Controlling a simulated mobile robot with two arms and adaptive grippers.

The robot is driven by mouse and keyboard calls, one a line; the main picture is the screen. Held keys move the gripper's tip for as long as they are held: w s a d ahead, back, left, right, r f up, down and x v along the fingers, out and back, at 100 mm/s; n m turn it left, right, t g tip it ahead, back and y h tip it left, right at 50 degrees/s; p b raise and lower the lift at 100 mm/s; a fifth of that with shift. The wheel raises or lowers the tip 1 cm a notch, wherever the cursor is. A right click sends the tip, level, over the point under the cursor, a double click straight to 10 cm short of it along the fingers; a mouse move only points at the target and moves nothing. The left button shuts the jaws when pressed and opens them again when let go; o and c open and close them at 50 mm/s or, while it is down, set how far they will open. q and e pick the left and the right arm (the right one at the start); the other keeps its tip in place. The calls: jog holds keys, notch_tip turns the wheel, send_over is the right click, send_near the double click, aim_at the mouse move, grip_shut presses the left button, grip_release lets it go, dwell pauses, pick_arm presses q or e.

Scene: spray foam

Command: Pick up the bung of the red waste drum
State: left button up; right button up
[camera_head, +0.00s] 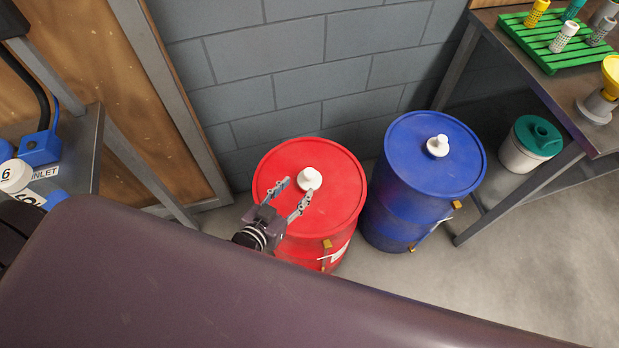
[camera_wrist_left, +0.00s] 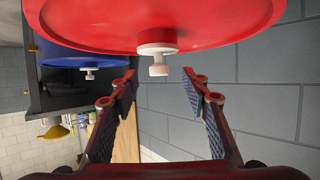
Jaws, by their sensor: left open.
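The red waste drum (camera_head: 332,222) stands upright on the floor by the grey block wall. Its white bung (camera_head: 309,179) sits on the lid, near the middle. My left gripper (camera_head: 292,190) is over the red lid, open, with its two fingers apart and pointing toward the bung. In the left wrist view the bung (camera_wrist_left: 158,64) shows between and beyond the open fingertips (camera_wrist_left: 158,80), with the red lid (camera_wrist_left: 205,22) around its base. Nothing is between the fingers. Whether they touch the lid, I cannot tell. My right gripper is not in view.
A blue drum (camera_head: 416,190) with a white bung (camera_head: 438,146) stands close on the right. A bench (camera_head: 592,140) carries a green rack (camera_head: 545,50), with a teal-lidded container (camera_head: 536,138) below it. Another bench (camera_head: 78,150) is at left. The floor at lower right is clear.

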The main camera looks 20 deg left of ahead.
aim_at(308, 174)
pick_arm(q)
jog(key=shift+w+a+t, duration=0.1)
jog(key=shift+t, duration=0.3)
jog(key=shift+w, duration=0.25)
jog(key=x, duration=0.7)
jog(key=shift+w+d+r, duration=0.2)
jog(key=shift+d+r, duration=0.1)
jog(key=shift+d, duration=0.1)
grip_shut()
